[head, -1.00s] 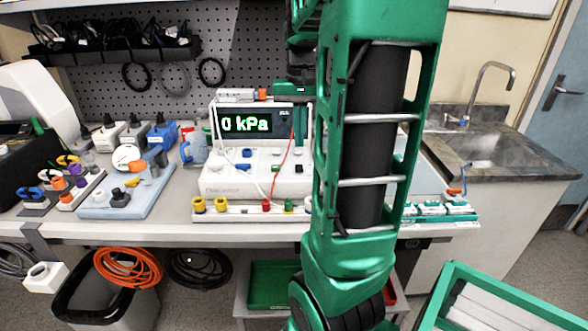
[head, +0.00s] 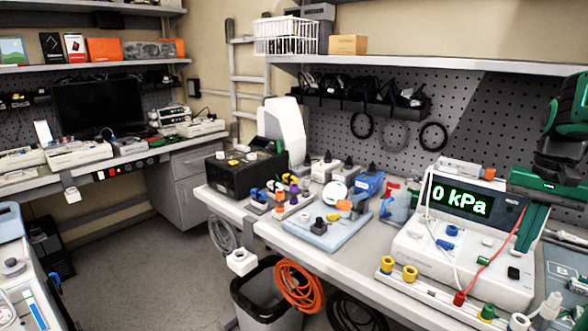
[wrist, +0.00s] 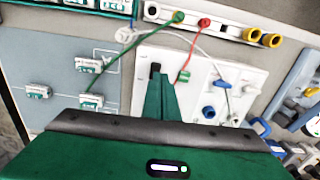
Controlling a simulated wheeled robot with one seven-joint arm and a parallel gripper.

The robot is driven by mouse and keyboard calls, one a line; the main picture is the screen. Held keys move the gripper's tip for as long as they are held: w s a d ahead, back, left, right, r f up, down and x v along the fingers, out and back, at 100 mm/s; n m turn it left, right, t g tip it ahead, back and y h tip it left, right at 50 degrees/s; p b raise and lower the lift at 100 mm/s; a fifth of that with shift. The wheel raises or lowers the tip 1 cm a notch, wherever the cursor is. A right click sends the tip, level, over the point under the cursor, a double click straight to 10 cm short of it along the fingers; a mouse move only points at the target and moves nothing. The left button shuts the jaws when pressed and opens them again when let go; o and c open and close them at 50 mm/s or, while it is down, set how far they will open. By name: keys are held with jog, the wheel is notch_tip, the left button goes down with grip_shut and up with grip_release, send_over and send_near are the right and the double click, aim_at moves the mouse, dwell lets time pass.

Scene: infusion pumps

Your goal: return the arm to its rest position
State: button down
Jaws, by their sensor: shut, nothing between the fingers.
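My gripper (wrist: 160,78) shows in the wrist view with its green fingers together and nothing between them. In the head view its green hand and part of my arm show at the right edge, with the fingers (head: 528,222) pointing down in front of the right side of the pressure meter (head: 440,245). The meter is white with a green "0 kPa" display. In the wrist view the fingers overlap the white meter panel (wrist: 210,85); I cannot tell the gap to it.
A red lead (head: 522,222) and a white lead run over the meter close to my fingers. A blue tray (head: 318,238) and a black box (head: 232,178) stand left on the bench. A bin (head: 255,300) is below. The floor (head: 140,250) at left is open.

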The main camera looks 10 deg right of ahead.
jog(key=s+a+f+n, duration=0.1)
jog(key=s+a+f, duration=0.3)
jog(key=s+a, duration=0.2)
jog(key=s+a+f+n, duration=0.2)
jog(key=s+a+f, duration=0.2)
jog(key=s+a, duration=0.2)
jog(key=a, duration=0.2)
jog(key=shift+s+a+f, duration=0.15)
jog(key=shift+s+a, duration=0.15)
jog(key=shift+a, duration=0.1)
jog(key=shift+d, duration=0.1)
